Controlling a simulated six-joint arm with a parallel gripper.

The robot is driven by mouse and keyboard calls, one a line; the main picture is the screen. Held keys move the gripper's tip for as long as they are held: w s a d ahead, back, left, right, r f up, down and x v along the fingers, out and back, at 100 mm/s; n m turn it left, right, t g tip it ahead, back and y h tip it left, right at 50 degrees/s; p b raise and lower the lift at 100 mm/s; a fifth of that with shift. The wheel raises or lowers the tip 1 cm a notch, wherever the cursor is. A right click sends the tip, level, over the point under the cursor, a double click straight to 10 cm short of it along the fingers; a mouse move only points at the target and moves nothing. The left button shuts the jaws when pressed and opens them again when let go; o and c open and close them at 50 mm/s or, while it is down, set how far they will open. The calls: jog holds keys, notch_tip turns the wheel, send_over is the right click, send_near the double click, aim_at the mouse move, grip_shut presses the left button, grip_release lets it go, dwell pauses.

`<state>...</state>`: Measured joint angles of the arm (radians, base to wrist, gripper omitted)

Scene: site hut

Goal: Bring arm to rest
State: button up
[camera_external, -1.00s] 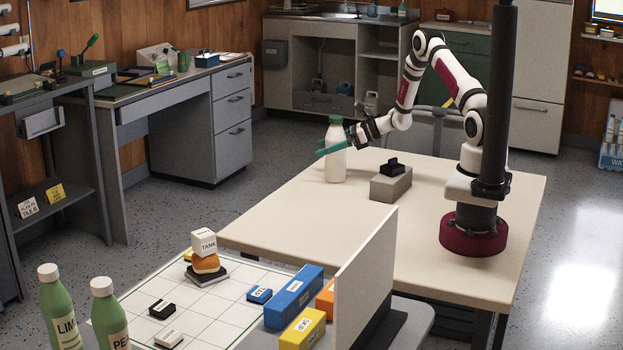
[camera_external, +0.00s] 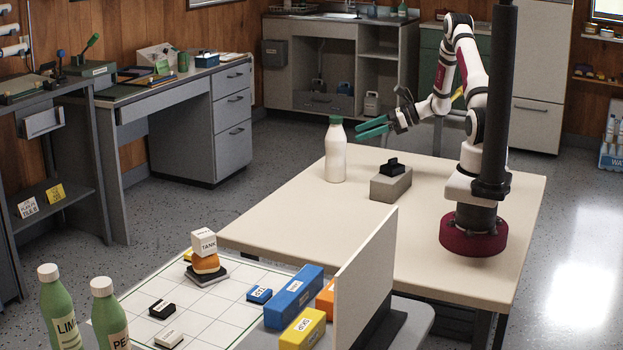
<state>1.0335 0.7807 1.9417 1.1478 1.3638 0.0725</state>
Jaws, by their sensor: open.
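My gripper (camera_external: 372,130) is open and empty, with green fingers pointing left. It is raised above the far part of the cream table (camera_external: 290,215), to the right of the white bottle with a green cap (camera_external: 336,155) and apart from it in the picture. The bottle stands upright near the table's far left edge. My arm is folded up and back towards its base on the right side of the table.
A grey block (camera_external: 391,184) with a black piece (camera_external: 391,165) on it stands on the table. In front, an upright panel (camera_external: 364,278) stands beside a gridded board (camera_external: 208,300) with blocks. The table's near middle is clear.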

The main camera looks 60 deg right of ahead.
aim_at(341, 122)
jog(key=r+n, duration=0.1)
jog(key=w+a+r+n+y, duration=0.1)
jog(key=r+n, duration=0.1)
jog(key=w+a+r+n, duration=0.1)
jog(key=shift+w+r+n, duration=0.1)
jog(key=shift+r+n, duration=0.05)
jog(key=shift+n, duration=0.25)
jog(key=s+a+r+n+g+y, duration=0.1)
jog(key=s+a+r+n+g, duration=0.2)
jog(key=a, duration=0.4)
jog(key=s+a+r+n+g+y, duration=0.15)
jog(key=a+n, duration=0.25)
jog(key=a, duration=0.4)
jog(key=s+a+r+n+g+y, duration=0.1)
jog(key=s+a+r+n+g, duration=0.1)
jog(key=s+a+n+g, duration=0.35)
jog(key=s+a+n+g+h, duration=0.1)
jog(key=s+a+n+h, duration=0.2)
jog(key=s, duration=0.5)
jog(key=s+a+n+g+h, duration=0.1)
jog(key=s+a+n+h, duration=0.2)
jog(key=s, duration=0.5)
jog(key=shift+s+f+n+g+h, duration=0.4)
jog(key=shift+f+n+h, duration=0.05)
jog(key=shift+n, duration=0.6)
